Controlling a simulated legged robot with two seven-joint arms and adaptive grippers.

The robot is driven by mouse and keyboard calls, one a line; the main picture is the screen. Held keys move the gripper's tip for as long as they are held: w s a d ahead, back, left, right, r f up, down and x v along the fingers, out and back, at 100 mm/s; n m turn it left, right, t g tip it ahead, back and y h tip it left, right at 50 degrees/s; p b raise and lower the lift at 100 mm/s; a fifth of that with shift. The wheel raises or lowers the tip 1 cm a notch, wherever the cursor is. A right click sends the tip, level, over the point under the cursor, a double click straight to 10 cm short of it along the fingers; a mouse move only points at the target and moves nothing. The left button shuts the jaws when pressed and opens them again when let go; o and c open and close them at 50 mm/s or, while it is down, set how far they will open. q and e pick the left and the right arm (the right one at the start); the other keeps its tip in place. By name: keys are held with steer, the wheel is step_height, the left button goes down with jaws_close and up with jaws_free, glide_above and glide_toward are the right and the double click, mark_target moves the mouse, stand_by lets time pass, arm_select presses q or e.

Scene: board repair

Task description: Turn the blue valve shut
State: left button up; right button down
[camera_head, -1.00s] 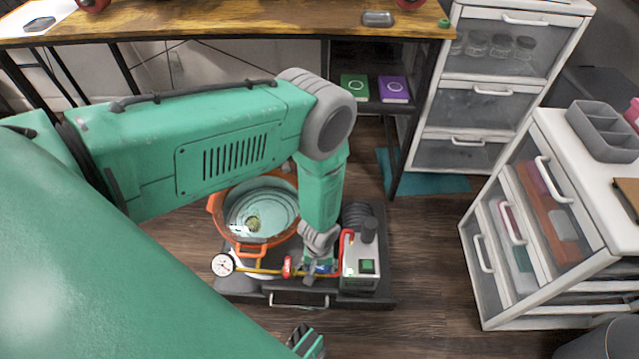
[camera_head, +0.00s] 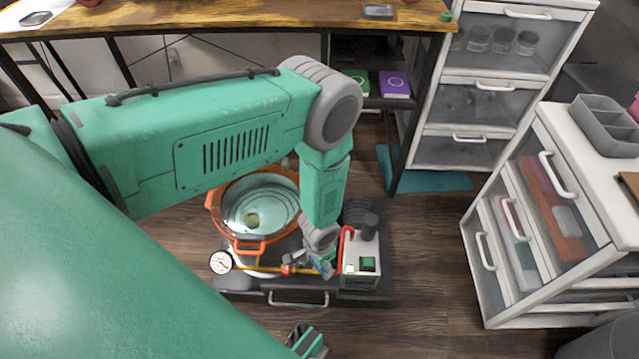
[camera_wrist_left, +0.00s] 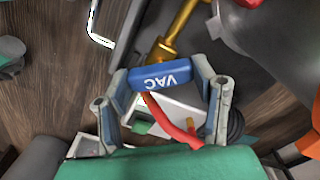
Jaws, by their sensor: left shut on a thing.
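The blue valve handle (camera_wrist_left: 160,75), marked VAC, sits at the end of a brass fitting (camera_wrist_left: 167,48) in the left wrist view. My left gripper (camera_wrist_left: 162,88) is shut on this handle, one finger at each end. In the head view my left gripper (camera_head: 322,264) points down at the right part of the brass pipe, beside the white pump box (camera_head: 360,262). It hides most of the blue handle there.
An orange-rimmed pot (camera_head: 213,200) stands behind the pipe, with a round gauge (camera_head: 221,262) at the pipe's left end. A red hose (camera_wrist_left: 172,122) runs close to the left fingers. A drawer cabinet (camera_head: 545,215) stands at the right; wooden floor between is clear.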

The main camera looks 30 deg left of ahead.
arm_select(q)
steer(key=m, duration=0.4)
steer(key=shift+m, duration=0.3)
steer(key=shift+m+b, duration=0.4)
steer(key=shift+m, duration=1.5)
steer(key=o, duration=1.2)
steer(key=shift+c, duration=0.2)
steer(key=shift+r, duration=0.3)
step_height(320, 180, up, 11)
steer(key=shift+r, duration=0.15)
